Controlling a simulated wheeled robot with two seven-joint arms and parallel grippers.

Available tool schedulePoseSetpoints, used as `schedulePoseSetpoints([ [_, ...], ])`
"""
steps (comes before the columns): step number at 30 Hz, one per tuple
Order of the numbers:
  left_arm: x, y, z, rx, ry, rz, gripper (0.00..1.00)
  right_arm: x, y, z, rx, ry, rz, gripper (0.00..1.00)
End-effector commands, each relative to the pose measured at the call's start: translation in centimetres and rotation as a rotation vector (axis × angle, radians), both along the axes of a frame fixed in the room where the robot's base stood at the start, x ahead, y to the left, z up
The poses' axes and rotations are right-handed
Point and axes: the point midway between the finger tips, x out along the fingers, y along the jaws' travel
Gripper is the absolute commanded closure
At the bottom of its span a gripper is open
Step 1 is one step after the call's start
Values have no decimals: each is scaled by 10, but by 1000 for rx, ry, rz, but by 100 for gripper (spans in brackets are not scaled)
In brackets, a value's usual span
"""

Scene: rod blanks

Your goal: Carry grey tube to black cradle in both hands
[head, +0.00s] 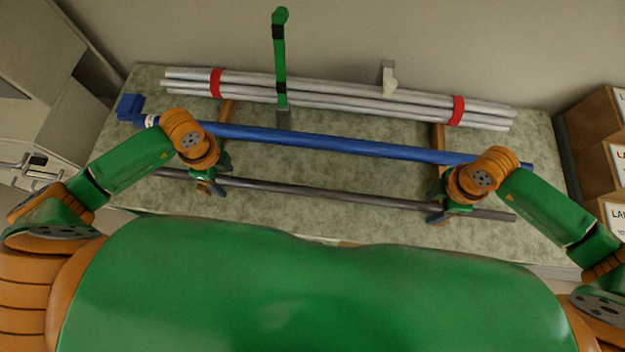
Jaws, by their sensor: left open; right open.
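The dark grey tube (330,193) lies lengthwise along the front part of the table, sloping slightly down to the right in the head view. My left gripper (211,186) is open at the tube's left part, and my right gripper (438,212) is open at its right part. The fingers overlap the tube in the picture; I cannot tell whether they are around it or just above it. The wrists hide parts of the tube near both grippers. I cannot make out a black cradle.
A long blue tube (330,144) lies just behind, with a blue clamp (130,106) at its left end. Behind it are silver tubes (330,95) bound with red straps. A green post (281,60) stands at the back. Boxes (595,125) stand at right.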

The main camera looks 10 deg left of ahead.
Motion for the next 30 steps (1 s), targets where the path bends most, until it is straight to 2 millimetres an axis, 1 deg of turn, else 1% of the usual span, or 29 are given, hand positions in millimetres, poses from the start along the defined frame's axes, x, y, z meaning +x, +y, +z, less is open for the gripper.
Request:
schedulePoseSetpoints([
  [2, 0, 0, 0, 0, 0, 0, 34, 0, 0, 0, 0, 0, 0, 37],
  [3, 0, 0, 0, 0, 0, 0, 45, 0, 0, 0, 0, 0, 0, 48],
  [5, 0, 0, 0, 0, 0, 0, 61, 0, 0, 0, 0, 0, 0, 64],
  [6, 0, 0, 0, 0, 0, 0, 72, 0, 0, 0, 0, 0, 0, 75],
  [8, 0, 0, 0, 0, 0, 0, 88, 0, 0, 0, 0, 0, 0, 91],
  [9, 0, 0, 0, 0, 0, 0, 99, 0, 0, 0, 0, 0, 0, 100],
  [20, 0, 0, 3, 0, 0, 1, 100, 0, 0, 3, 0, -1, 0, 100],
  [23, 0, 0, 13, 0, 0, 1, 100, 0, 0, 13, 0, -1, 0, 100],
  [27, 0, 0, 38, 0, 0, 1, 100, 0, 0, 38, 0, 0, 0, 100],
  [30, 0, 0, 53, 0, 0, 1, 100, 0, 0, 53, 0, 0, 0, 100],
])
